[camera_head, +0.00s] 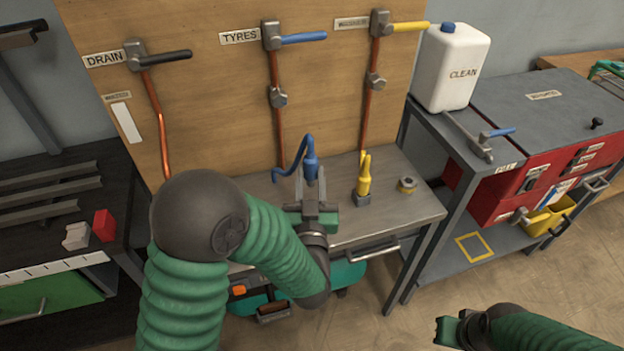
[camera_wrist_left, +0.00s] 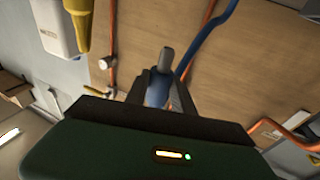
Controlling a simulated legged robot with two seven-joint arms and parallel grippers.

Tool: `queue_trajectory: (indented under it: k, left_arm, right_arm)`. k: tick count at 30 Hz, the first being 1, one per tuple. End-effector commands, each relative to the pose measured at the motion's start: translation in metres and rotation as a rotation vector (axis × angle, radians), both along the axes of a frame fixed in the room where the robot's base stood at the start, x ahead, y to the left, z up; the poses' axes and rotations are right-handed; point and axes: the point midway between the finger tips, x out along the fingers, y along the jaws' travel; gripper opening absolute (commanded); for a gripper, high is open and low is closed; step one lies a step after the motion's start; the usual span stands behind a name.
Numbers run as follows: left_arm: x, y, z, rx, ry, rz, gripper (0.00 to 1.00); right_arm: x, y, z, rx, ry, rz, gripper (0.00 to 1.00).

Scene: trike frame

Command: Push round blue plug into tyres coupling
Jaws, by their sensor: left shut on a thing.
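The round blue plug (camera_head: 311,164) stands roughly upright in my left gripper (camera_head: 315,190), above the metal bench. In the left wrist view the plug (camera_wrist_left: 157,90) sits between the fingers, with its grey tip (camera_wrist_left: 167,60) pointing away from the gripper. A blue hose (camera_head: 290,168) curves off from it to the left. The TYRES sign (camera_head: 240,36) marks a valve with a blue lever (camera_head: 303,39). A grey fitting (camera_head: 278,97) sits on the copper pipe below that valve, apart from the plug. My right gripper (camera_head: 455,331) is low at bottom right, away from the bench; its jaw opening is unclear.
A yellow plug (camera_head: 364,180) stands on the bench (camera_head: 405,215) right of the blue one, beside a grey nut-like part (camera_head: 407,184). A DRAIN pipe (camera_head: 155,110) runs down the board at left. A white CLEAN canister (camera_head: 450,68) stands on the right-hand cabinet.

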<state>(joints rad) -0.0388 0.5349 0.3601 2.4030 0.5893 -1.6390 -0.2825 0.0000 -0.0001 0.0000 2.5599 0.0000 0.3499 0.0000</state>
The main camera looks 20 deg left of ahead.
Motion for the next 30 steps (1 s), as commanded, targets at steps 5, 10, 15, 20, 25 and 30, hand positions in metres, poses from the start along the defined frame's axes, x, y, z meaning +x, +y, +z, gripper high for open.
queue_trajectory:
  k: [5, 10, 15, 20, 25, 30]
  left_arm:
    - [-0.001, 0.000, -0.005, 0.000, -0.001, -0.004, 0.00]
    - [-0.001, 0.000, -0.023, 0.000, 0.000, -0.005, 0.00]
    - [-0.001, 0.000, -0.044, 0.000, 0.000, -0.005, 0.00]
    - [-0.001, -0.001, -0.057, 0.000, 0.000, -0.005, 0.00]
    - [-0.001, 0.000, -0.059, 0.000, 0.000, -0.005, 0.00]
    - [-0.001, 0.000, -0.058, 0.000, 0.000, -0.005, 0.00]
  right_arm:
    - [0.000, 0.000, -0.007, 0.000, 0.000, 0.000, 0.00]
    - [0.000, 0.000, -0.023, 0.000, 0.000, 0.000, 0.00]
    - [0.000, 0.000, -0.043, 0.000, 0.000, 0.000, 0.00]
    - [0.000, 0.000, -0.056, 0.000, 0.000, 0.000, 0.00]
    - [0.000, 0.000, -0.057, 0.000, 0.000, 0.000, 0.00]
    - [0.000, 0.000, -0.056, 0.000, 0.000, 0.000, 0.00]
